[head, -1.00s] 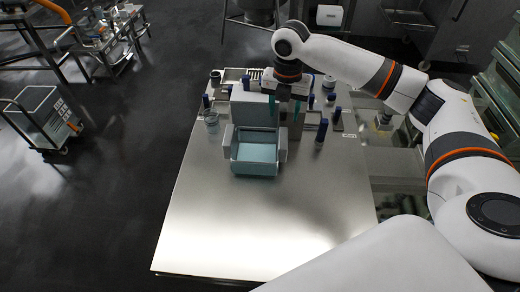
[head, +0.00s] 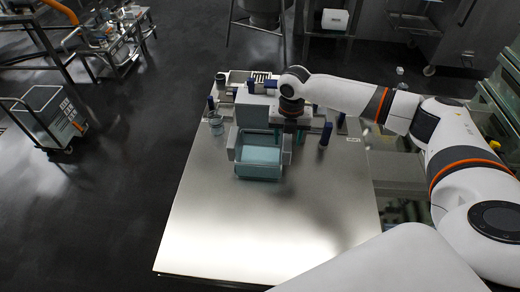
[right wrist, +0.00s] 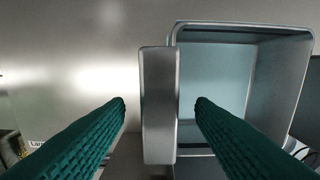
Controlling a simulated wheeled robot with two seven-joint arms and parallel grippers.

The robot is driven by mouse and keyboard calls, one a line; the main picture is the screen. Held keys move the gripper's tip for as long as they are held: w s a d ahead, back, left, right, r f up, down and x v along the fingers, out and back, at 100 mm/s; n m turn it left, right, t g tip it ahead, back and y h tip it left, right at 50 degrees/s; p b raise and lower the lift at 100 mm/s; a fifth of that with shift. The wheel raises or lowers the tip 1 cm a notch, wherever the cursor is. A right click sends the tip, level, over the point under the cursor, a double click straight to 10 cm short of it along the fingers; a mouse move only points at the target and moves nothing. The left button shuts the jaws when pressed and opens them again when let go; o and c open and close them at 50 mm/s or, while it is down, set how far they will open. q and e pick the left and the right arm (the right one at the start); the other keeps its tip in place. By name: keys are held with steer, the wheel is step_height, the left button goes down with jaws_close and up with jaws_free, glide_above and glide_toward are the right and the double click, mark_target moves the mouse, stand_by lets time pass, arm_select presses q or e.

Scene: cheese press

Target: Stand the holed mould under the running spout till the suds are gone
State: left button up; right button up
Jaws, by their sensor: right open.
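A grey open basin (head: 259,178) with a pale blue floor stands on the steel table, with a grey block on each side. My right gripper (head: 293,130) points down at the basin's right rear, in front of a pale upright box (head: 253,108). Its two green fingers are open. In the right wrist view my right gripper (right wrist: 161,105) has the grey side block (right wrist: 158,112) between its fingertips in the picture; I cannot tell whether they touch it. The basin (right wrist: 250,30) fills the right of that view. I cannot make out the holed mould, running water or suds. My left gripper is not in view.
The front of the steel table (head: 250,235) is bare. A clear cup (head: 216,125) and several blue-topped items, one a dark blue post (head: 325,134), stand around the basin. A cart (head: 45,115) is on the floor at left.

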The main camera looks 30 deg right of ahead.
steer(key=shift+f, duration=0.95)
steer(key=shift+c, duration=0.3)
jaws_close()
steer(key=shift+r, duration=0.1)
